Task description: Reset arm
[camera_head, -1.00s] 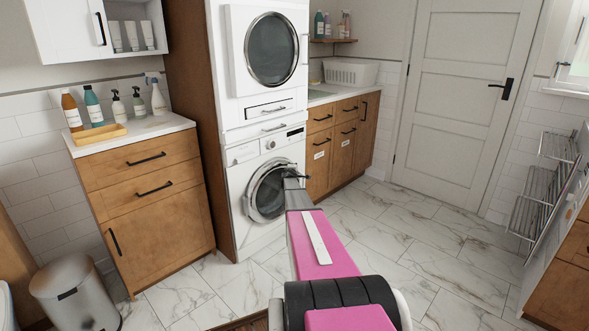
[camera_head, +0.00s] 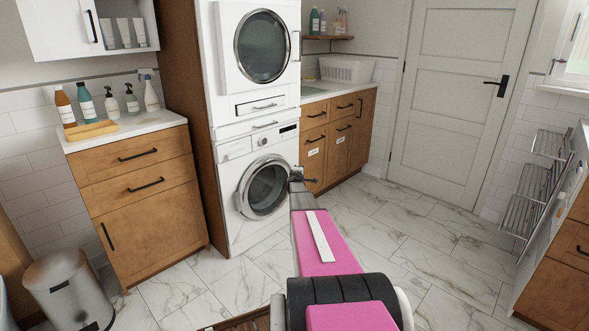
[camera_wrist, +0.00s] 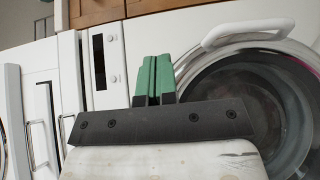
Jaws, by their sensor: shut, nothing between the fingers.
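My arm, pink with a grey wrist, reaches forward from the bottom middle of the head view. My gripper (camera_wrist: 153,80) shows in the wrist view with its two green fingers side by side, shut and empty. In the head view its end (camera_head: 300,178) appears in front of the lower washing machine (camera_head: 262,187). The washer's round door (camera_wrist: 245,100) lies behind and to the right of the fingers in the wrist view. I cannot tell whether the gripper touches the washer, or whether its door is fully closed.
A wooden cabinet (camera_head: 150,205) with bottles (camera_head: 85,103) and a wooden tray (camera_head: 92,130) stands left. A metal bin (camera_head: 70,290) is at the lower left. A wall rack (camera_head: 535,190) is on the right. The marble floor (camera_head: 400,230) toward the white door (camera_head: 455,95) is clear.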

